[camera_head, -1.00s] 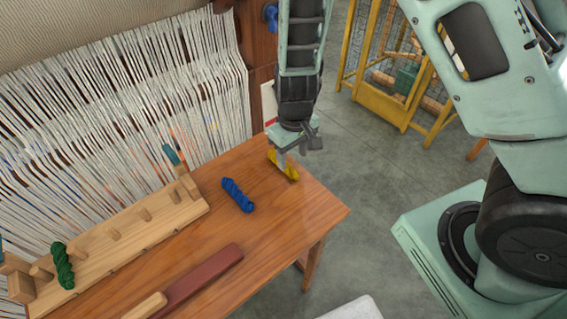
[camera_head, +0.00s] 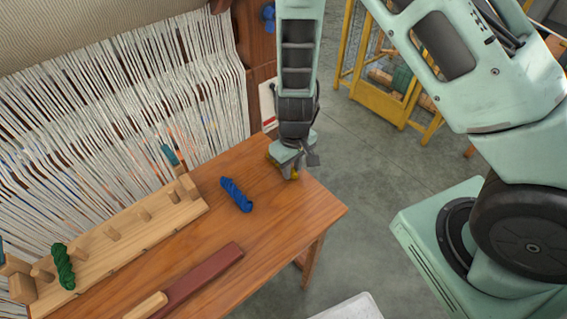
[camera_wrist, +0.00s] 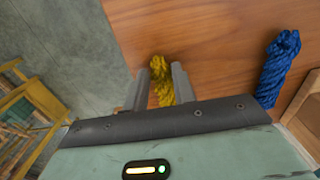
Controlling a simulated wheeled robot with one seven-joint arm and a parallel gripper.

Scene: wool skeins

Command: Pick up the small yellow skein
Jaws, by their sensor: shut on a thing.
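The small yellow skein (camera_wrist: 161,72) lies between my two fingers in the wrist view, its far end showing past the fingertips. My gripper (camera_head: 284,176) is down at the far right end of the wooden table (camera_head: 240,240). My gripper also shows in the wrist view (camera_wrist: 160,75), shut on the yellow skein. I cannot tell whether the skein is clear of the tabletop.
A blue skein (camera_head: 236,194) lies on the table left of my gripper. A green skein (camera_head: 63,266) hangs on a wooden peg rack (camera_head: 130,240). A dark red bar (camera_head: 205,280) lies near the front. White loom threads (camera_head: 130,100) stand behind.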

